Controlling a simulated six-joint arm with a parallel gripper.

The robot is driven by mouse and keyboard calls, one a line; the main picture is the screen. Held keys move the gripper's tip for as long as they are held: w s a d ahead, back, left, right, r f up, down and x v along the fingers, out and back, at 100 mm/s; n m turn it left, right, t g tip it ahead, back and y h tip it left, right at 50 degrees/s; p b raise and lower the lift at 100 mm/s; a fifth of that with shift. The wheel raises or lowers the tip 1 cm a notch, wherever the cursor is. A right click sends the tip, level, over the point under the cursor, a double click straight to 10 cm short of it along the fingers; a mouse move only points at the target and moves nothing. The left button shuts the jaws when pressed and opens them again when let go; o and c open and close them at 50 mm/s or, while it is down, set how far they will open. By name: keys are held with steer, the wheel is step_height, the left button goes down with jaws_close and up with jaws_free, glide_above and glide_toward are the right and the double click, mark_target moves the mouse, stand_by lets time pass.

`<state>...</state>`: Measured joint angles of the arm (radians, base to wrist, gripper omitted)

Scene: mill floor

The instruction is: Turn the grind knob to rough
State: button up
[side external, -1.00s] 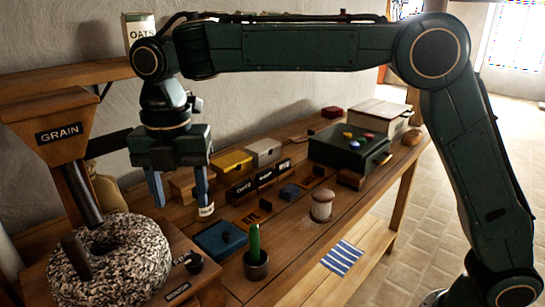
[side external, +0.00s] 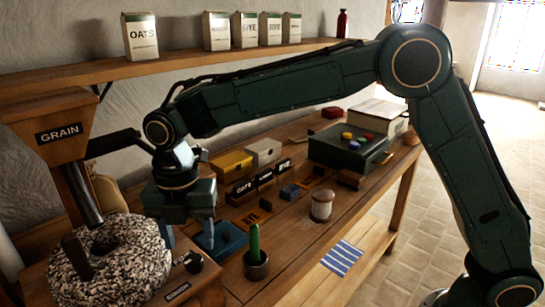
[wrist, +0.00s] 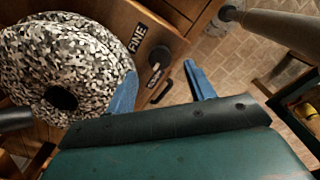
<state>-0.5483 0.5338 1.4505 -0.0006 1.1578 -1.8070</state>
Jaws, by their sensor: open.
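The grind knob (side external: 194,262) is a small black round knob on the wooden mill base, just right of the speckled millstone (side external: 125,262). In the wrist view the knob (wrist: 160,56) sits between a FINE label (wrist: 137,38) and a second dark label (wrist: 155,78) whose text is too small to read there. Which way the knob points cannot be told. My gripper (side external: 189,236) hangs open and empty just above and behind the knob, fingers pointing down. In the wrist view my gripper (wrist: 161,88) has its two blue fingers apart, with the knob beyond the gap between them.
The grain hopper (side external: 55,125) rises at the left. A blue tray (side external: 228,236) lies behind. Boxes, a jar (side external: 321,205) and a green case (side external: 340,148) fill the bench farther right.

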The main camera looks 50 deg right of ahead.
mark_target(193, 259)
steer(key=shift+f, duration=2.3)
steer(key=c, duration=1)
